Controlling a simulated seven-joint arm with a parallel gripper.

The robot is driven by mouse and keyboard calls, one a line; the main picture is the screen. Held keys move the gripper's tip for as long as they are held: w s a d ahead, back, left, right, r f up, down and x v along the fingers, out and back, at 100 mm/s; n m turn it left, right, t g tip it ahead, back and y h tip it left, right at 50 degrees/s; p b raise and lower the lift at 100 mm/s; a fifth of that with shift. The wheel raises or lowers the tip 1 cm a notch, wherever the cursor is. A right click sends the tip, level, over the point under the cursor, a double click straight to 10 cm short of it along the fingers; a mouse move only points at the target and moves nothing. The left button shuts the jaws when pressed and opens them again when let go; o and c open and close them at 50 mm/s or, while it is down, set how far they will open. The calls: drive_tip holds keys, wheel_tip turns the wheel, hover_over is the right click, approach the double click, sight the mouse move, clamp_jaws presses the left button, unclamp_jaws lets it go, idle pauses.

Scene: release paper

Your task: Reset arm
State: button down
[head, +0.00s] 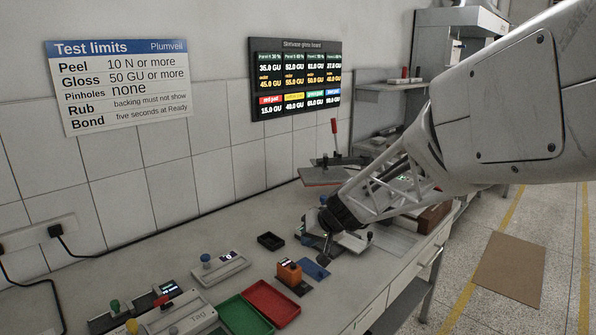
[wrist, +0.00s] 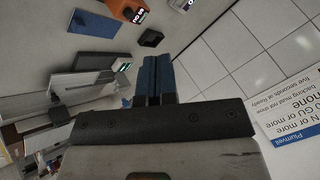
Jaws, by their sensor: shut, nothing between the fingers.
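My arm reaches in from the right of the head view. My gripper (head: 326,254) points down over the bench, near an orange device and a blue pad. In the wrist view my gripper (wrist: 154,62) shows two blue-grey fingers pressed together with nothing between them. How high the fingertips are above the bench is hard to tell.
The bench (head: 225,285) carries an orange device (head: 289,273), a blue pad (head: 315,270), a small black tray (head: 270,241), a green tray (head: 240,317), a red tray (head: 272,302) and a grey instrument (head: 220,268). A wall sign (head: 118,85) and a display board (head: 295,80) hang behind.

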drive_tip(key=s+d+r+h, duration=0.1)
drive_tip(key=s+d, duration=0.4)
drive_tip(key=s, duration=0.7)
drive_tip(key=s+d+r+m+g+h, duration=0.1)
drive_tip(key=s+d, duration=0.4)
drive_tip(key=s, duration=0.7)
drive_tip(key=s+d+r+g+h, duration=0.1)
drive_tip(key=s+d+r+h, duration=0.2)
drive_tip(key=s, duration=0.8)
drive_tip(key=d+h, duration=0.1)
drive_tip(key=d, duration=0.1)
drive_tip(key=shift+s+d+m+h, duration=0.3)
drive_tip(key=shift+s+d+m, duration=0.1)
